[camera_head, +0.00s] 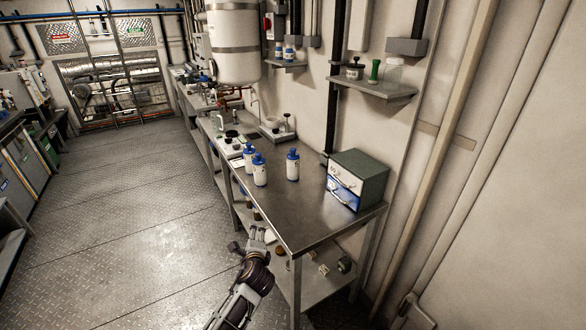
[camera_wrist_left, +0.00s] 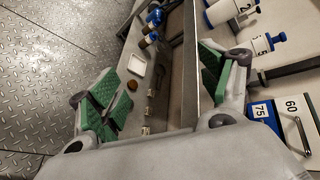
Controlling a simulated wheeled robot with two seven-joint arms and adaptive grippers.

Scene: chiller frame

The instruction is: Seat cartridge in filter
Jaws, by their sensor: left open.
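My left gripper (camera_head: 259,238) is at the front left edge of the steel bench (camera_head: 285,205) in the head view. In the left wrist view its green-padded fingers (camera_wrist_left: 160,88) are spread wide with nothing between them. Below and beyond them is the lower shelf, with a row of small pale cylinders (camera_wrist_left: 150,93), a brown round piece (camera_wrist_left: 132,86) and a white square tray (camera_wrist_left: 137,63). I cannot tell which piece, if any, is the cartridge or the filter. My right gripper is in neither view.
Several white bottles with blue caps (camera_head: 292,165) stand on the bench. A green-grey drawer box (camera_head: 357,178) sits at its right end, with drawers labelled 75 and 60 (camera_wrist_left: 291,104). A wall shelf (camera_head: 375,89) holds jars. The floor (camera_head: 130,210) to the left is clear.

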